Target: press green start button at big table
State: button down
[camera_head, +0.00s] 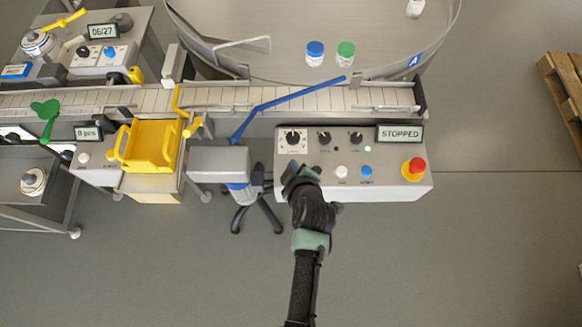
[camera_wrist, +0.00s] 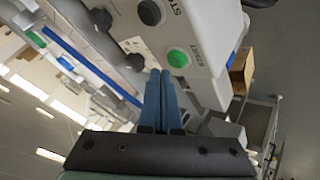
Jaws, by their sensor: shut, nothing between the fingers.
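The control panel (camera_head: 400,190) of the big table has a display (camera_head: 399,133) that reads STOPPED. My gripper (camera_head: 296,172) is over the panel's left front part and hides some of it, and I see no green button there. In the wrist view a round green button (camera_wrist: 178,58) sits on the panel face (camera_wrist: 205,40), just beyond and right of the shut fingertips (camera_wrist: 160,73).
The panel also carries several black knobs, a white button (camera_head: 341,171), a blue button (camera_head: 366,172) and a red mushroom button (camera_head: 416,165). A blue-and-grey stand (camera_head: 222,165) is close at left. The round table (camera_head: 390,50) with jars lies behind. Floor is free in front.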

jog(key=shift+f, duration=0.1)
dwell(0.6)
jog(key=shift+f+b, duration=0.35)
jog(key=shift+b, duration=0.1)
